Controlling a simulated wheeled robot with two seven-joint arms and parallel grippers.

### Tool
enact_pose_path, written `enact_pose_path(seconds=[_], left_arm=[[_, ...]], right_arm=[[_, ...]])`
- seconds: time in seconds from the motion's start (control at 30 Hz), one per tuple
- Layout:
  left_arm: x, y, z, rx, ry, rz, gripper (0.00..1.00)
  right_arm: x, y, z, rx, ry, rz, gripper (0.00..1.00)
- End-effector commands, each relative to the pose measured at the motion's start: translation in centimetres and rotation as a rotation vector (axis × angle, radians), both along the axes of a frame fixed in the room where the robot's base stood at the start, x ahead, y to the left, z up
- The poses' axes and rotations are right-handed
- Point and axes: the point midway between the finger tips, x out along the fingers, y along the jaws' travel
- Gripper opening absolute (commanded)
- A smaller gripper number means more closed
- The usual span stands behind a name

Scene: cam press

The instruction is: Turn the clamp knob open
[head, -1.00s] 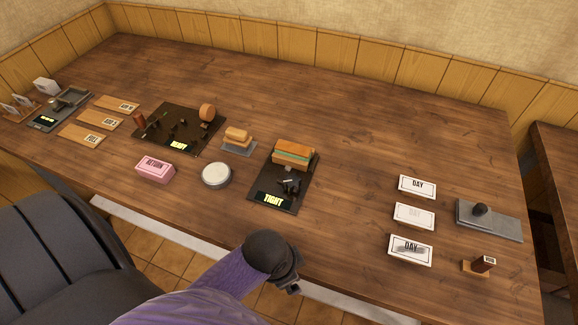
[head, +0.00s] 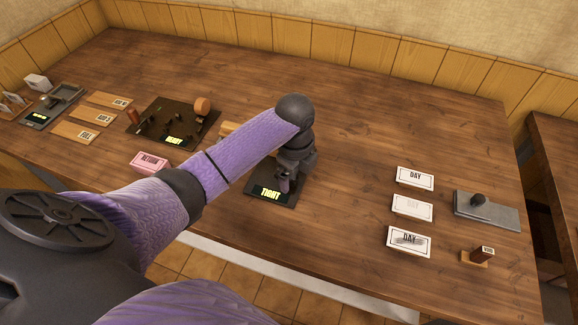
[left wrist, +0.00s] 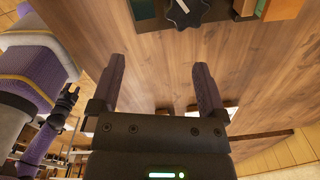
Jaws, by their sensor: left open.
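The clamp's dark base plate (head: 291,201) stands on the table in the head view, with a lit display (head: 270,193) reading TIGHT. My left gripper (head: 285,188) is over the plate and hides the knob there. In the left wrist view the dark, lobed clamp knob (left wrist: 187,12) with a pale bar on it is at the top edge, partly cut off. The left gripper's fingers (left wrist: 159,62) are apart, with nothing between them; the knob lies beyond their tips. A purple arm at the left of that view ends in a small dark gripper (left wrist: 67,98), seemingly my right; its jaws are unclear.
A pink RETURN block (head: 149,162) and a dark READY board (head: 150,112) are left of the clamp. Several white cards (head: 412,208), a grey plate (head: 495,215) and a small stamp stand (head: 478,257) are at the right. The table between clamp and cards is clear.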

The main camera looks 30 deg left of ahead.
Motion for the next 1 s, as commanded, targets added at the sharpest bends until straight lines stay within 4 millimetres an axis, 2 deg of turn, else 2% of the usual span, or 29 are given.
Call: enact_pose_path(seconds=[0.03,0.1,0.2,0.27,0.5,0.6,0.73,0.97,1.0], left_arm=[[1.3,1.5,1.7,0.013,0.005,-0.064,0.95],[2.3,2.7,3.4,0.014,0.019,-0.142,0.95],[2.7,3.4,4.1,0.011,0.028,-0.193,0.95],[2.7,3.5,3.2,0.009,0.032,-0.199,0.95],[2.7,3.4,-2.8,0.008,0.031,-0.198,0.95],[2.7,3.4,-4.5,0.009,0.028,-0.197,0.95],[2.7,3.4,-5.5,0.010,0.026,-0.197,0.95],[2.7,3.4,-5.4,0.011,0.025,-0.197,0.95],[2.7,3.4,-5.4,0.011,0.025,-0.197,0.91]], right_arm=[[0.0,0.0,-0.1,0.000,0.000,0.000,0.59],[0.0,0.0,-0.1,0.000,0.000,0.000,0.59],[0.0,0.0,-0.3,0.000,0.001,0.000,0.59],[-0.1,0.0,-0.7,0.000,0.002,-0.001,0.59],[-0.4,0.0,-3.1,0.001,0.010,-0.001,0.59],[-0.5,0.0,-3.8,0.001,0.012,0.000,0.59],[-0.6,-0.1,-4.1,0.001,0.013,0.000,0.59],[-0.6,-0.1,-3.9,0.001,0.012,0.000,0.59],[-0.6,-0.1,-3.9,0.001,0.012,0.000,0.59]])
